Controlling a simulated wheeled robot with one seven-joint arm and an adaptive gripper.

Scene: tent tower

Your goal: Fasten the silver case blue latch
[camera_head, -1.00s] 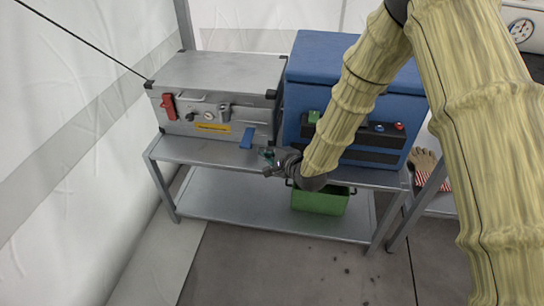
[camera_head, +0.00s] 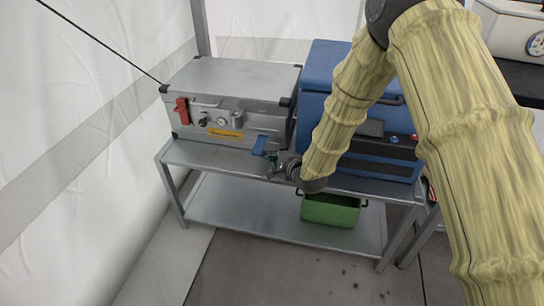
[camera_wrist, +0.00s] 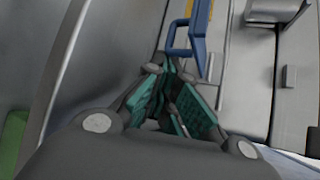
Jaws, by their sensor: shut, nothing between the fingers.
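The silver case (camera_head: 232,80) sits on the left of the metal shelf's top, with its lid down. Its blue latch (camera_head: 260,146) sticks out at the lower right of the front face. In the wrist view the blue latch (camera_wrist: 201,50) shows as a loop just beyond my fingertips. My gripper (camera_head: 272,165) is at the shelf's front edge, just below and right of the latch. In the wrist view my gripper's teal-padded fingers (camera_wrist: 172,72) are together and empty. I cannot tell whether a fingertip touches the latch.
A red latch (camera_head: 181,111) is at the left of the case front. A blue box (camera_head: 324,75) stands close on the right, partly behind my arm. A green bin (camera_head: 331,211) is on the lower shelf. The floor in front is clear.

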